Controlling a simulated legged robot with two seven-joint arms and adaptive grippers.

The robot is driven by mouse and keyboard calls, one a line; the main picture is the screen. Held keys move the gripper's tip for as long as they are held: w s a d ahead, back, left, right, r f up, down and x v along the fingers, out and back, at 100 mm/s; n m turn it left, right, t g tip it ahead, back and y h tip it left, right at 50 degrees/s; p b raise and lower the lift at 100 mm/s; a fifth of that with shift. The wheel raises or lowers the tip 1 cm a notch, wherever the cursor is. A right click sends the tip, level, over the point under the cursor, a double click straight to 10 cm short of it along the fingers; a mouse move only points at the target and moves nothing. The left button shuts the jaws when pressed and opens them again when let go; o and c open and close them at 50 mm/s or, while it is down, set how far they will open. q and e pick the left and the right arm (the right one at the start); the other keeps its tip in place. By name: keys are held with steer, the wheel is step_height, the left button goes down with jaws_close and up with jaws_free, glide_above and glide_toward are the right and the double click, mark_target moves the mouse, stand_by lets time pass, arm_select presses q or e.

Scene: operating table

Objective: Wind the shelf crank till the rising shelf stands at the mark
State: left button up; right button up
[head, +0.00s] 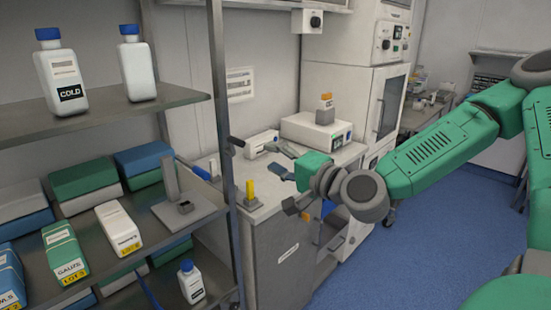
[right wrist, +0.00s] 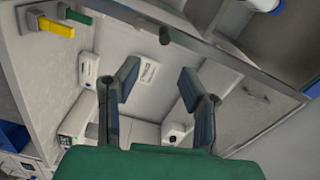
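A dark handle (head: 237,142), which looks like the crank, sticks out from the front upright of the shelf rack. Its dark knob (right wrist: 164,35) shows in the right wrist view, beyond my fingertips. My right gripper (head: 272,158) is open and empty, to the right of the handle and apart from it. Its two spread fingers also show in the right wrist view (right wrist: 158,76). The upper shelf (head: 120,118) carries two white bottles with blue caps. A lower shelf (head: 150,235) carries boxes and a grey bracket. I cannot tell which shelf rises, and I cannot make out the mark. My left gripper is not in view.
A grey cabinet (head: 285,240) stands behind and below my right gripper, with a yellow upright piece (head: 250,192) on its top. A white device (head: 316,132) stands at the back. A tall white unit (head: 345,110) is behind. Blue floor (head: 410,245) is clear at right.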

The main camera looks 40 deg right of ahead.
mark_target(243, 146)
steer(key=w+n, duration=0.4)
steer(key=w+a+n, duration=0.1)
steer(key=w+n, duration=0.3)
steer(key=n, duration=0.1)
steer(key=w+n, duration=0.4)
steer(key=n, duration=0.1)
steer(key=shift+a, duration=0.25)
stand_by(0.7)
steer(key=shift+s, duration=0.1)
jaws_close()
